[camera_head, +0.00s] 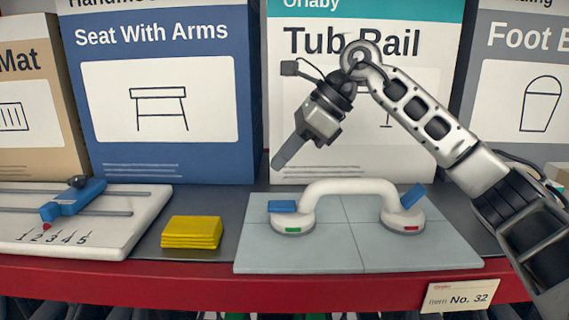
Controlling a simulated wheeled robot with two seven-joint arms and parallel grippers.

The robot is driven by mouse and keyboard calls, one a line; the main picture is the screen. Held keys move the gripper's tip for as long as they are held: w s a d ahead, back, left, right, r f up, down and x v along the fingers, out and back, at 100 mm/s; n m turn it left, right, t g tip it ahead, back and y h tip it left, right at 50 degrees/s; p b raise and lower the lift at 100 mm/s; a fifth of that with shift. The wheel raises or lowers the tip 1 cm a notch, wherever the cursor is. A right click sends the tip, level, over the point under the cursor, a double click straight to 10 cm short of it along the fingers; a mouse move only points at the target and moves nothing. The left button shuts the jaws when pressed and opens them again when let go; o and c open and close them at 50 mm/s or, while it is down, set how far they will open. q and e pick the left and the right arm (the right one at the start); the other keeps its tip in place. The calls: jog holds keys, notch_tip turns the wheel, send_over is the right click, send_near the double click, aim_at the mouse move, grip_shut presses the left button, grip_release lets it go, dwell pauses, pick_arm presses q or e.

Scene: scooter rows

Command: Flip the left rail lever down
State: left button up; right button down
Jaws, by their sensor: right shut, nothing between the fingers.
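A white tub rail (348,187) stands on a grey tiled panel, with a round suction foot at each end. The left rail lever (283,206) is blue and lies about flat on the left foot, above a green mark (292,230). The right rail lever (413,196) is blue and tilts up to the right, above a red mark (411,228). My right gripper (279,163) is shut and empty. Its tips point down and left, above the left lever and apart from it. My left gripper is out of view.
The tiled panel (350,258) sits on a dark shelf with a red front edge (150,283). Yellow folded cloths (191,232) lie left of it, then a white board with a blue slider (76,197). Large boxes (160,165) stand close behind.

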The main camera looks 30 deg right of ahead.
notch_tip(320, 180, up, 8)
jog(key=a, duration=0.1)
jog(key=shift+w+a, duration=0.35)
jog(key=shift+w, duration=0.05)
